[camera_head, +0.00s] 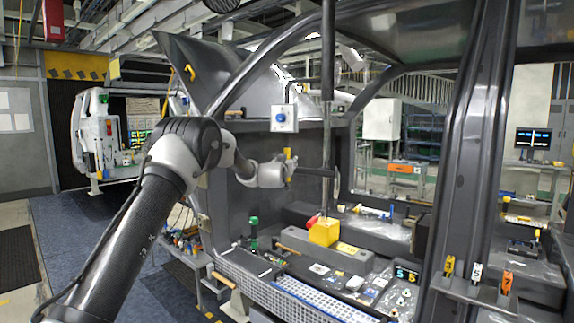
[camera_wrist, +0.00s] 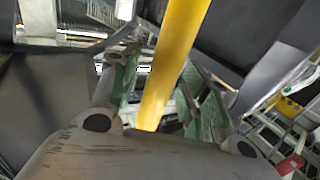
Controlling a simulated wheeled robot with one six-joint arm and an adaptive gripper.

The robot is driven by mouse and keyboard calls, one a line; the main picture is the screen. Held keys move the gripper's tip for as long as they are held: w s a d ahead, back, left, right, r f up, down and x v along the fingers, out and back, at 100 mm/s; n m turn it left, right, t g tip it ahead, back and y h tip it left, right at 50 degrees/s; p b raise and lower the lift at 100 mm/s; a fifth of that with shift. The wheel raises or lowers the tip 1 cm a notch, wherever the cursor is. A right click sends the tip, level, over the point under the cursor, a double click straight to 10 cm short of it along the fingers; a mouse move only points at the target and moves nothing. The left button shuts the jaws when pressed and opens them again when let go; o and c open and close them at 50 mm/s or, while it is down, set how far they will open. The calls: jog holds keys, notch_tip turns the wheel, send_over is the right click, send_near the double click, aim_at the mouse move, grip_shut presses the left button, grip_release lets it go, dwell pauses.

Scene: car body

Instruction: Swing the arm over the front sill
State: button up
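My gripper (camera_head: 292,170) is raised inside the dark car body's opening, left of the middle of the head view. In the wrist view its two green-lined fingers (camera_wrist: 160,85) stand apart, with a yellow bar (camera_wrist: 172,60) crossing the space between them. A small yellow piece (camera_head: 288,154) shows at the gripper in the head view. Whether the fingers press on the bar cannot be told. The lower front edge of the car body, a sill with a blue-and-white perforated strip (camera_head: 300,300), runs below and to the right of my gripper.
A yellow block (camera_head: 324,232) with a red top stands inside the body. Several small parts lie around it. A dark pillar (camera_head: 470,150) rises at the right. A grey box with a blue knob (camera_head: 284,118) hangs just above my gripper. A slanted frame is above.

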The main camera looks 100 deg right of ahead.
jog(key=shift+a, duration=0.1)
jog(key=v, duration=1.2)
